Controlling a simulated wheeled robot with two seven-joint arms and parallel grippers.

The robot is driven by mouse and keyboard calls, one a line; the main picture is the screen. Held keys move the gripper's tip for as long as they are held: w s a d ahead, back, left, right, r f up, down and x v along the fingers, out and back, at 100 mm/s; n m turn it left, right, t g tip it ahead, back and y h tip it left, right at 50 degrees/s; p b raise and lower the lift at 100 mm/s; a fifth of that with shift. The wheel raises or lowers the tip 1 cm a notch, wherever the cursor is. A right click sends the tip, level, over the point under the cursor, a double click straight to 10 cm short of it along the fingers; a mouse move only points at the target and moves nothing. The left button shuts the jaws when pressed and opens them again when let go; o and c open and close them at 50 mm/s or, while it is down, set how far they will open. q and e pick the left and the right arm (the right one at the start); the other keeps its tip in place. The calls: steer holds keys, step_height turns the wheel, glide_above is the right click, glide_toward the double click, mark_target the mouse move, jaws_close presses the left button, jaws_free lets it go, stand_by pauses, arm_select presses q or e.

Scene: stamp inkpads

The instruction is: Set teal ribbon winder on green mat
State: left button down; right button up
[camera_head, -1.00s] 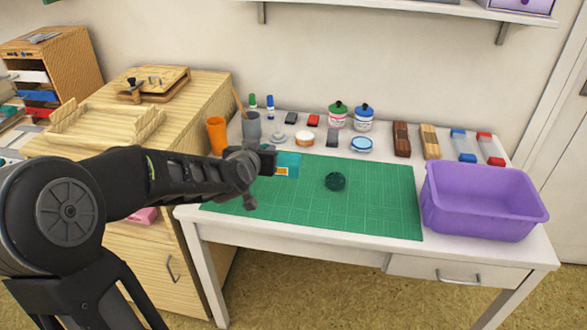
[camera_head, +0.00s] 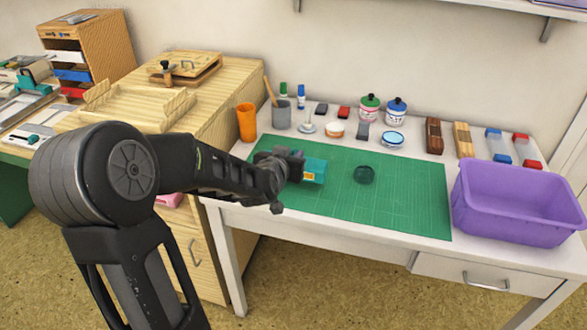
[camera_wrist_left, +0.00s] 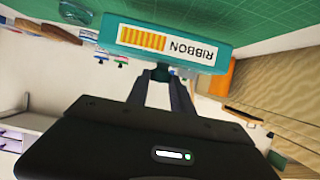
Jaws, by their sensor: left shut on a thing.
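The teal ribbon winder (camera_head: 313,171) has a white and orange label. In the left wrist view its label reads RIBBON and the winder (camera_wrist_left: 172,45) sits at the fingertips. My left gripper (camera_head: 296,165) is shut on it, over the left part of the green mat (camera_head: 400,205). The mat also shows in the wrist view (camera_wrist_left: 255,20), close beyond the winder. I cannot tell whether the winder touches the mat. My right gripper is not in view.
A dark green round object (camera_head: 364,175) lies on the mat right of the winder. A purple bin (camera_head: 515,210) stands at the right. An orange cup (camera_head: 246,122), a grey cup (camera_head: 281,115) and several small items line the back. The mat's right part is clear.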

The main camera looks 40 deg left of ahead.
arm_select(q)
steer(key=shift+f, duration=1.8)
steer(key=shift+b, duration=0.35)
steer(key=shift+f, duration=0.2)
steer(key=c, duration=1.1)
jaws_free()
steer(key=shift+r, duration=0.25)
steer(key=b+v, duration=0.7)
steer(key=v, duration=0.5)
steer(key=shift+f+b, duration=0.1)
steer(key=shift+b, duration=0.2)
